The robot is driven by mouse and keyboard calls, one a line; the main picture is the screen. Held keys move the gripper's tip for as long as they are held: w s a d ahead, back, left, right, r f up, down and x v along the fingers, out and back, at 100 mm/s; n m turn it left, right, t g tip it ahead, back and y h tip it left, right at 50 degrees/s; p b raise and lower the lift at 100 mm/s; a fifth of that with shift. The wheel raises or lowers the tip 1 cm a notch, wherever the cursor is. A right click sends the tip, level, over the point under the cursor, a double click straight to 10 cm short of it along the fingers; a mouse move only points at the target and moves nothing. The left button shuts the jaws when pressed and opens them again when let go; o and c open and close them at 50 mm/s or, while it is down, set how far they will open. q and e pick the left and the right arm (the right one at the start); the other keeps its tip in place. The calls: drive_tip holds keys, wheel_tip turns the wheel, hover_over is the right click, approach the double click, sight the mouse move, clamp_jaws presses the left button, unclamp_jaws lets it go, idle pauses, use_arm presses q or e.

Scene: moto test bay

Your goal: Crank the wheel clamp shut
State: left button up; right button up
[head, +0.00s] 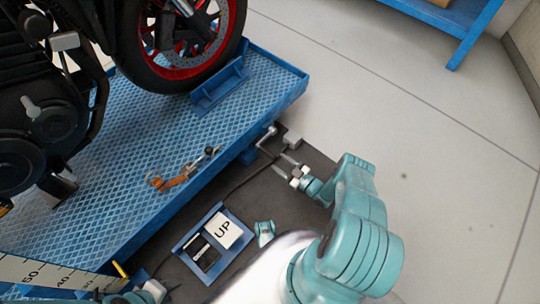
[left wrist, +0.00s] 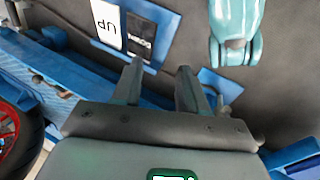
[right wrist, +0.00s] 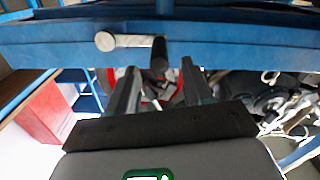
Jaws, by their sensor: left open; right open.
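The wheel clamp (head: 222,92) is a blue bracket on the lift platform at the motorcycle's front tyre (head: 150,65). A small crank (head: 268,133) with a pale arm sticks out from the platform's side edge. My right gripper (head: 284,166) is open and empty, just below the crank in the head view. In the right wrist view a silver crank piece (right wrist: 128,41) with a dark grip (right wrist: 159,55) lies just beyond the open fingertips. Contact does not show. My left gripper (left wrist: 158,80) is open and empty; in the head view its arm is at the bottom left edge.
A blue-framed panel marked UP (head: 222,230) lies on the dark mat (head: 250,190). An orange-handled tool (head: 170,184) lies on the blue platform (head: 130,150). A ruler scale (head: 50,275) is at the lower left. The grey floor at right is clear.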

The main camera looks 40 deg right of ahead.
drive_tip(key=w+b, duration=0.1)
drive_tip(key=w, duration=0.5)
drive_tip(key=shift+w+a, duration=0.1)
drive_tip(key=shift+a, duration=0.1)
clamp_jaws()
